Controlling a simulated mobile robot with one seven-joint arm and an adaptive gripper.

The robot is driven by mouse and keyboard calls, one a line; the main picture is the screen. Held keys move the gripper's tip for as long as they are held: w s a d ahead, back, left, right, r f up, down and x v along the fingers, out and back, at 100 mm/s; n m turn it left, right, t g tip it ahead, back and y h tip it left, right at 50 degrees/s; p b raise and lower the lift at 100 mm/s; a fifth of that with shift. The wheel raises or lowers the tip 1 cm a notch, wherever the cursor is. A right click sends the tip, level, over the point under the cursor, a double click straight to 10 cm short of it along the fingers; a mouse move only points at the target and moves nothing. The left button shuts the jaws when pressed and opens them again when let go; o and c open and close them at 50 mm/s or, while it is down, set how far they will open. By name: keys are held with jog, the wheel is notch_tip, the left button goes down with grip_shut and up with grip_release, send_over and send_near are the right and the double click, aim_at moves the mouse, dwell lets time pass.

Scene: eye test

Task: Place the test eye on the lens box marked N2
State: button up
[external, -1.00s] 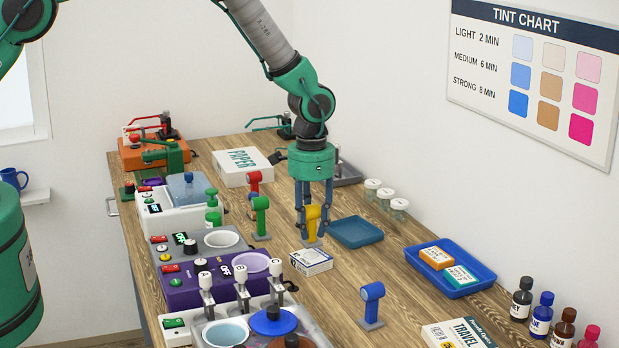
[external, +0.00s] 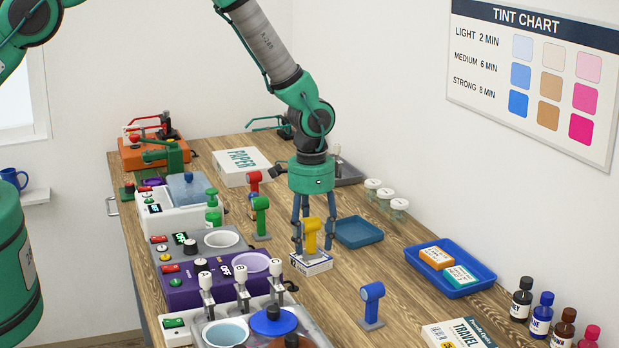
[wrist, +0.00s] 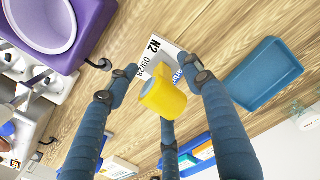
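The white lens box (external: 318,265) is directly below the eye in the external view. The wrist view shows the mark N2 on this box (wrist: 154,50), partly hidden by the eye and fingers. I cannot tell whether the eye's foot touches the box top.
A blue-grey tray (external: 359,233) lies empty just right of my gripper. The purple unit (external: 200,291) is to the left.

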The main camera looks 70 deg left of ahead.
jog(key=shift+r, duration=0.2)
jog(key=shift+r+b, duration=0.65)
jog(key=shift+r, duration=5.35)
jog(key=shift+r, duration=0.25)
jog(key=s+r+t, duration=0.1)
jog(key=s+r, duration=0.8)
jog(key=r, duration=0.5)
jog(key=s+r+t, duration=0.2)
jog(key=s+r, duration=0.6)
jog(key=r, duration=0.7)
jog(key=s+r+t, duration=0.1)
jog(key=s+r, duration=0.3)
jog(key=s, duration=1)
jog(key=s+r+n+t, duration=0.1)
jog(key=s+r, duration=0.3)
jog(key=s, duration=1.1)
jog(key=shift+a+r+t, duration=0.2)
jog(key=shift+a+t, duration=0.05)
jog(key=shift+t, duration=0.05)
